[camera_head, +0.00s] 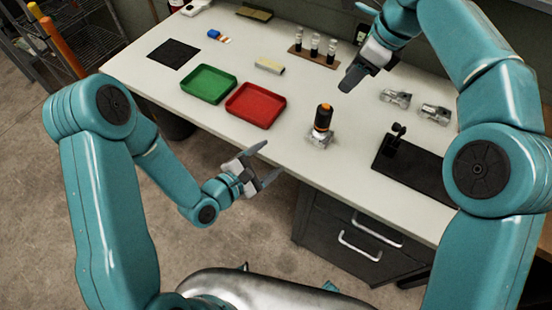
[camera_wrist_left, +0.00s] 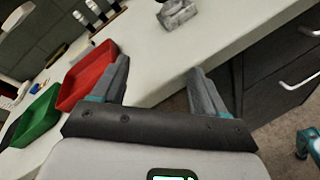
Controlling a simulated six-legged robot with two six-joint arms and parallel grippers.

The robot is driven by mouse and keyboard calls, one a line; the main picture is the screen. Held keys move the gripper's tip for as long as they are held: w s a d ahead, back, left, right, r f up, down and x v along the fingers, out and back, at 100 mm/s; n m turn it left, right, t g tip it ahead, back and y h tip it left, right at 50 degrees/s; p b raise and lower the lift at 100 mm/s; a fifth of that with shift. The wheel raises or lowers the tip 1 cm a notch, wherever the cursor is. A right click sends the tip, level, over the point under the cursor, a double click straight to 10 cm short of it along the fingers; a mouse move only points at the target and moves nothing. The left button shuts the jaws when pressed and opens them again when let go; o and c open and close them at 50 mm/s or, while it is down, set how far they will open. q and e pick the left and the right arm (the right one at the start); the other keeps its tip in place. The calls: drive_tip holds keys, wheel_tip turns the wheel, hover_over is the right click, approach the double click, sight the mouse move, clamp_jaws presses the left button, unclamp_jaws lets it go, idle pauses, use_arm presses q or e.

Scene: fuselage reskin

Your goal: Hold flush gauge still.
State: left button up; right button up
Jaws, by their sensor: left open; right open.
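A black, orange-banded upright object on a small metal base (camera_head: 320,125) stands on the white table near its front edge. I cannot tell for certain whether it is the flush gauge. A metal base also shows at the top of the left wrist view (camera_wrist_left: 176,12). A small black device (camera_head: 397,132) stands on a dark mat at the right. My left gripper (camera_head: 272,160) is open and empty, off the table's front edge, left of the orange-banded object. My right gripper (camera_head: 356,72) is open above the table, behind and right of that object, touching nothing visible.
A green tray (camera_head: 209,84) and a red tray (camera_head: 256,104) lie left of the orange-banded object. Two metal pieces (camera_head: 396,98) (camera_head: 434,113) lie at the right. Drawers (camera_head: 355,240) sit under the table.

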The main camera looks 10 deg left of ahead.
sight(317, 128)
use_arm(q)
drive_tip(key=s+d+r+n+t+h, duration=0.1)
drive_tip(key=d+r+n+t+h, duration=0.15)
drive_tip(key=n, duration=0.45)
drive_tip(key=shift+g, duration=0.45)
drive_tip(key=x, duration=1.6)
drive_tip(key=shift+d+r, duration=0.3)
drive_tip(key=c, duration=1.2)
drive_tip(key=shift+c, duration=0.4)
use_arm(e)
clamp_jaws()
